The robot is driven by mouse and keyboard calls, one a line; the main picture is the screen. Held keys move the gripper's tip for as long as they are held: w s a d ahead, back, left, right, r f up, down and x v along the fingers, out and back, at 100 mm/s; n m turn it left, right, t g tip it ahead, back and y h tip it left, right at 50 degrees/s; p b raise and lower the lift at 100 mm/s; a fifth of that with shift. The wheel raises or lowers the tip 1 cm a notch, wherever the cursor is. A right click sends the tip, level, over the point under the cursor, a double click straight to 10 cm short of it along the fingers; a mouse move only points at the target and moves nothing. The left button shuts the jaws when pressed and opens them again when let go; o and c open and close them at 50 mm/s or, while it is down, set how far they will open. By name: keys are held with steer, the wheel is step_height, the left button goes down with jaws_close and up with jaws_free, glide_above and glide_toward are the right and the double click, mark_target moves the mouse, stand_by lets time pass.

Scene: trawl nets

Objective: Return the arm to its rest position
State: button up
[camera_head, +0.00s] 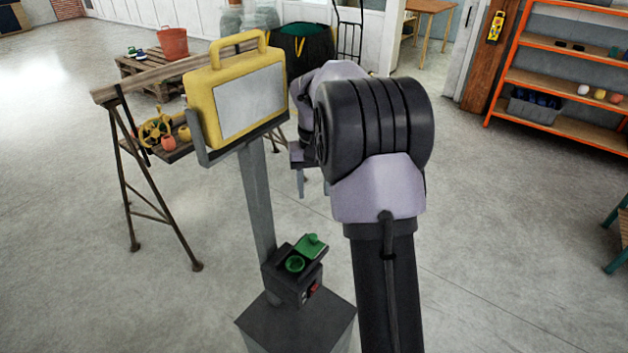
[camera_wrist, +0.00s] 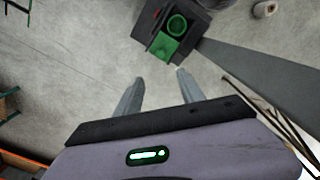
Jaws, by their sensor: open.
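My gripper (camera_wrist: 155,92) shows in the wrist view with its two grey fingers apart and nothing between them. Beyond the fingertips is a dark box with a green socket and a raised green lid (camera_wrist: 165,46). In the head view my arm rises at the centre right and bends away at a thick black joint. The same socket box (camera_head: 293,270) sits low on a grey post, left of my arm.
An orange shelf (camera_head: 560,85) is at the back right. A red bucket (camera_head: 173,43) stands on a pallet.

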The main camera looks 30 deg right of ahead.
steer(key=shift+r, duration=0.45)
steer(key=s+a+t+b, duration=0.4)
steer(key=s+a+b, duration=1.05)
steer(key=a, duration=0.55)
steer(key=s+a+f+t+y+b, duration=0.1)
steer(key=s+a+f, duration=0.1)
steer(key=s, duration=0.3)
steer(key=s+a+f+y, duration=0.1)
steer(key=s+a+f, duration=0.2)
steer(key=s+f, duration=0.2)
steer(key=shift+s+n+t+b, duration=0.3)
steer(key=shift+s+t+b, duration=0.05)
steer(key=shift+s+t, duration=0.05)
